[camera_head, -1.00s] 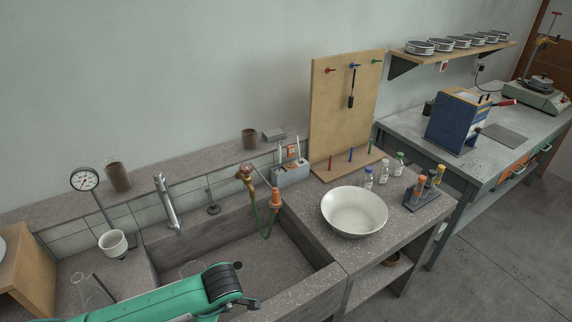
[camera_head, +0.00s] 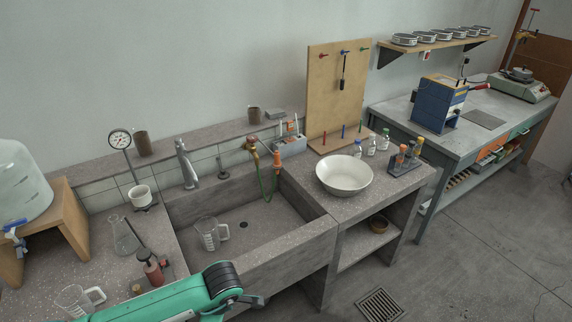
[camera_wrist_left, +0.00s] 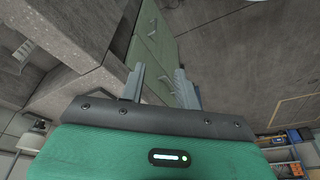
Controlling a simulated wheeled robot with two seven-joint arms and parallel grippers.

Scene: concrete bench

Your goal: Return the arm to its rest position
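My green left arm (camera_head: 175,302) comes in from the lower left of the head view, in front of the sink. Its dark wrist is at the sink's front wall in the picture, and the left gripper (camera_head: 252,301) shows only in part beyond it. In the left wrist view the gripper's two grey fingers (camera_wrist_left: 160,86) stand apart with nothing between them, so it is open and empty. My right arm and gripper are not in view.
The concrete sink (camera_head: 285,252) holds a clear beaker (camera_head: 210,238). A glass jug (camera_head: 75,300) and a brown bottle (camera_head: 152,270) stand on the left counter near my arm. A white bowl (camera_head: 344,174) sits right of the sink. Open floor (camera_head: 470,260) lies at right.

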